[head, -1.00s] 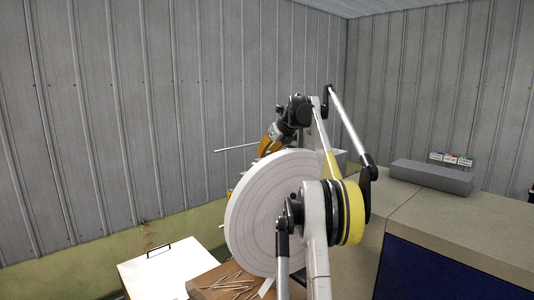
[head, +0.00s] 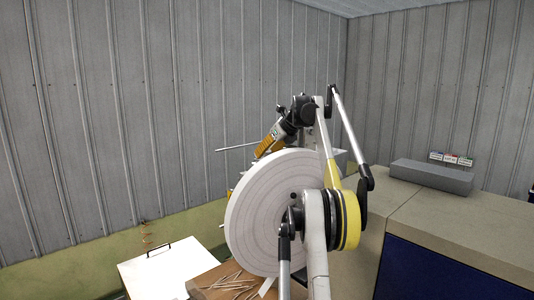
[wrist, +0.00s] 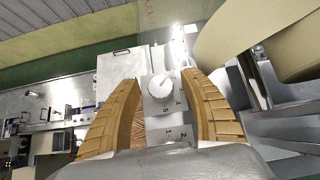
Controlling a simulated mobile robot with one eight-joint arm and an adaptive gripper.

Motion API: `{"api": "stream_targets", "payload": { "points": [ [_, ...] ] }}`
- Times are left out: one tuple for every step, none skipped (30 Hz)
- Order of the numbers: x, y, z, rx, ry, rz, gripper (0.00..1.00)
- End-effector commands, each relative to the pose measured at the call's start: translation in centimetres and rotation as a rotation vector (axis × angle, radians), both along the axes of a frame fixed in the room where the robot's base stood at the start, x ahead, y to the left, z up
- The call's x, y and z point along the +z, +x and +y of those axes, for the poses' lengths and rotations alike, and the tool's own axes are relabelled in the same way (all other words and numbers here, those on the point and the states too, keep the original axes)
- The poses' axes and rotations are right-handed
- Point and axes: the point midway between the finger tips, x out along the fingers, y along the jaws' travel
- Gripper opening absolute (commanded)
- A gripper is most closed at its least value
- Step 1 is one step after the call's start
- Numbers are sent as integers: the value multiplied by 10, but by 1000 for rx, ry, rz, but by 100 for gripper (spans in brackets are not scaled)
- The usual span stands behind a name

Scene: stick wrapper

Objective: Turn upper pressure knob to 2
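In the wrist view a round pale knob (wrist: 161,84) with a thin red mark on its face sits on a grey dial plate (wrist: 155,108). Small numerals ring it, with 4 and 5 partly readable, and more numerals, seemingly 1 and 2, lie lower on the plate. My gripper (wrist: 160,80) is open, its two ribbed yellow-brown fingers on either side of the knob with visible gaps. Contact is not visible. In the head view my gripper (head: 268,143) is behind the large paper roll, its tips partly hidden, and the knob is hidden.
The large white paper roll (head: 262,205) stands close to my arm, and it also fills the upper right of the wrist view (wrist: 245,30). A white panel with a black handle (head: 160,268) and loose sticks (head: 238,280) lie below. A beige cabinet (head: 460,225) stands right.

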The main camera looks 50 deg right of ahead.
Motion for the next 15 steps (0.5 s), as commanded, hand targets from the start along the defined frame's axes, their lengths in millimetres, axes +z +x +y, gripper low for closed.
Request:
{"api": "stream_targets", "payload": {
  "points": [
    [0, 0, 0, 0, 0, 0, 52],
    [0, 0, 0, 0, 0, 0, 52],
    [1, 0, 0, 0, 0, -1, 52],
    [1, -1, 0, -1, 1, -1, 52],
    [2, -2, 0, -1, 0, -1, 52],
    [5, -4, 0, -1, 0, -1, 52],
    [7, -7, 0, -2, 1, -1, 52],
    [10, -10, 1, -2, 1, -1, 52],
    [15, -15, 1, -3, 1, -1, 52],
    [19, -19, 1, -3, 1, -1, 52],
    [24, -24, 2, -3, 1, -1, 52],
    [30, -30, 3, -2, 1, -1, 52],
    [35, -35, 3, -2, 1, 0, 52],
    [40, -40, 4, -2, 1, 0, 52],
    [47, -46, 5, -4, 1, 0, 52]
  ]
}}
